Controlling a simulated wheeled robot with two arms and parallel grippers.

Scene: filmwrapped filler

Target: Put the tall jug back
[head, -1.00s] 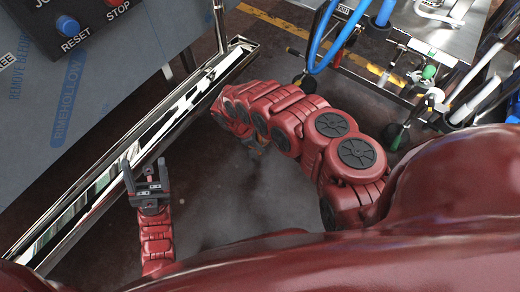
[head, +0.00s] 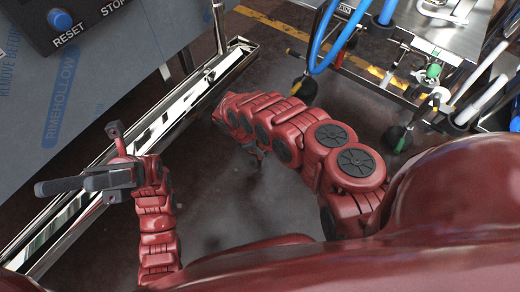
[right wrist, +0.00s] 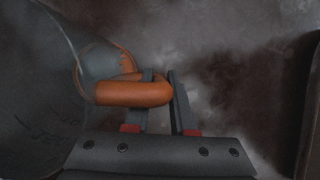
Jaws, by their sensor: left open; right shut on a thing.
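In the right wrist view, a dark grey, rounded vessel (right wrist: 30,85) with an orange handle (right wrist: 120,94) fills the left side; I take it to be the tall jug. Its top and base are out of view. My right gripper (right wrist: 160,78) is shut on the handle, with the orange loop passing between its fingers. In the head view the right hand and the jug are mostly hidden behind my right arm. My left gripper (head: 62,185) is open and empty, its fingers pointing left over the edge of the grey panel.
A grey film-covered panel (head: 130,80) with a blue RESET button (head: 60,20) is at upper left. A shiny metal rail (head: 190,103) runs along it. A wheeled cart (head: 400,60) with blue hoses stands at upper right. Dark floor between is clear.

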